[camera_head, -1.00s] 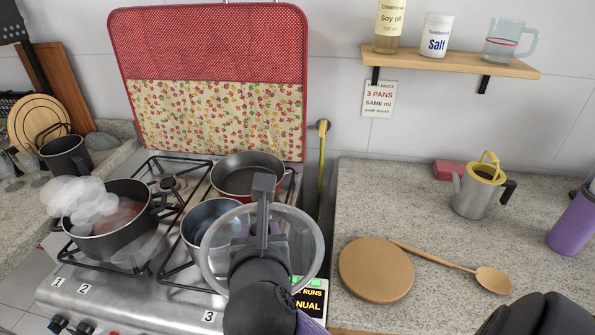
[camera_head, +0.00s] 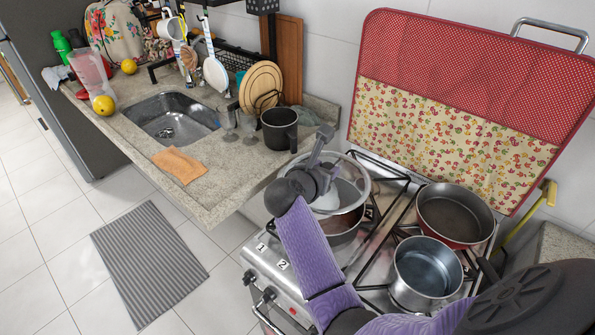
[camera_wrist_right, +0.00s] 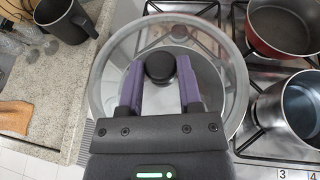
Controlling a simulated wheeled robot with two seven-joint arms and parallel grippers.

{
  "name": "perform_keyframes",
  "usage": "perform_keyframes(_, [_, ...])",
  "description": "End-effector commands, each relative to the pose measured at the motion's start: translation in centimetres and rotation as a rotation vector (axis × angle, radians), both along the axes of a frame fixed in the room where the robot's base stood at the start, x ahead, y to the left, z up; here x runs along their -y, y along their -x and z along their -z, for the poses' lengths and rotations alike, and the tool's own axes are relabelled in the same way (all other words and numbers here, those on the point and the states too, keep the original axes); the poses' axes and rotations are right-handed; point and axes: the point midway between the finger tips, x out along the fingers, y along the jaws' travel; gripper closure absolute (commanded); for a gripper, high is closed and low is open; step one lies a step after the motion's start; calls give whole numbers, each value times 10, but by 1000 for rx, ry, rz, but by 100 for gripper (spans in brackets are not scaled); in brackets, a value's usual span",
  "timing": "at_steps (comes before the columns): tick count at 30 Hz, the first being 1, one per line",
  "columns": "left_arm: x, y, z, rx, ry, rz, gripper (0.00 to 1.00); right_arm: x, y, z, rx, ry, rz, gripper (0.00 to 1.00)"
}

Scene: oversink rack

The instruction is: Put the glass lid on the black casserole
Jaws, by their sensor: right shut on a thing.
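The glass lid (camera_head: 358,183), clear with a pale rim, is in my right gripper (camera_head: 326,180). In the right wrist view the lid (camera_wrist_right: 101,90) fills the middle, and the purple fingers (camera_wrist_right: 160,88) are shut on its dark round knob (camera_wrist_right: 160,67). The black casserole (camera_head: 343,233) stands on the left part of the stove. The lid is above it in the head view and hides most of its opening; a gap between lid and rim cannot be judged. My left gripper is not in view.
A red pan (camera_head: 455,214) and a steel pot of liquid (camera_head: 427,272) stand on the stove to the right. A dark mug (camera_head: 279,128) stands on the counter left of the stove. A red patterned stove cover (camera_head: 455,110) stands upright behind.

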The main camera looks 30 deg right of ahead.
Motion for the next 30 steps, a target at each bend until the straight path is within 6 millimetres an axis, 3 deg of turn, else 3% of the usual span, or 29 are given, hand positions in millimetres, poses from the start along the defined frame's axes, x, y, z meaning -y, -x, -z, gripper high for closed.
perform_keyframes(7, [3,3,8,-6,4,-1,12,5,0,14,0,1,12,100])
perform_keyframes(19, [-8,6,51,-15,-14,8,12,4,0,63,-1,1,11,100])
perform_keyframes(30, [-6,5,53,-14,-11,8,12,4,0,65,-1,1,10,100])
